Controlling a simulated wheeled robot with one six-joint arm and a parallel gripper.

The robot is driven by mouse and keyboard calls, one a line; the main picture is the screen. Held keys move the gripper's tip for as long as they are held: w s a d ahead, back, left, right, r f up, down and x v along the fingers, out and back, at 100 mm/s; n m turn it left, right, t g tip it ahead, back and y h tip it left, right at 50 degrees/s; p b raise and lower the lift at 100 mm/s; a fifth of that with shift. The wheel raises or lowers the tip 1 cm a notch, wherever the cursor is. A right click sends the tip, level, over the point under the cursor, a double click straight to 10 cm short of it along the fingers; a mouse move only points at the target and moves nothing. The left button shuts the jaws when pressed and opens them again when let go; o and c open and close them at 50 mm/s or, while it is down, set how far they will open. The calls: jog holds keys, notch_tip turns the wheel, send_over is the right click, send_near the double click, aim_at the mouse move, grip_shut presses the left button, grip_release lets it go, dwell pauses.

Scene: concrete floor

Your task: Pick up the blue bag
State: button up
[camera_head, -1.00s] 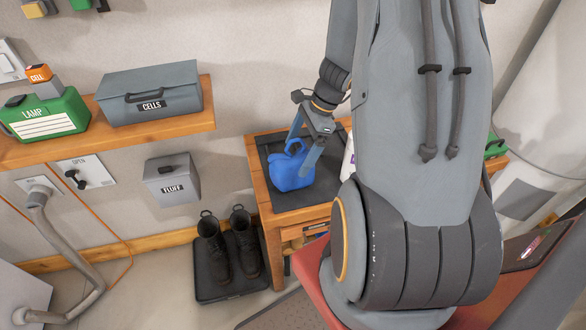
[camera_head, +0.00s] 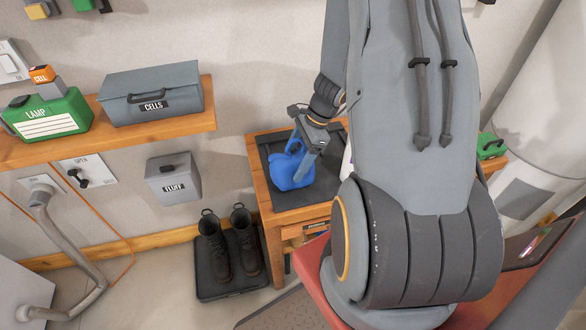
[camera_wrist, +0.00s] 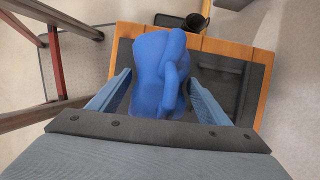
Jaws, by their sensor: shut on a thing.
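The blue bag (camera_head: 288,170) stands on the black mat on the small wooden table. It has a loop handle on top. My gripper (camera_head: 304,152) reaches down over the bag and is shut on it. In the wrist view the bag (camera_wrist: 160,75) lies between the two blue fingers of my gripper (camera_wrist: 158,98). The bag's underside is hidden, so I cannot tell if it still touches the mat. My arm hides the right part of the table.
The wooden table (camera_head: 262,190) carries a black mat (camera_head: 310,197). A white item (camera_head: 347,158) stands just right of the bag, partly behind my arm. Black boots (camera_head: 245,240) stand on a tray left of the table. A shelf (camera_head: 190,122) holds boxes at upper left.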

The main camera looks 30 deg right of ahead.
aim_at(293, 141)
jog(key=shift+r, duration=0.1)
jog(key=shift+c, duration=0.8)
jog(key=shift+r, duration=0.6)
notch_tip(293, 141, up, 9)
jog(key=shift+f+b, duration=0.2)
jog(key=shift+b, duration=0.5)
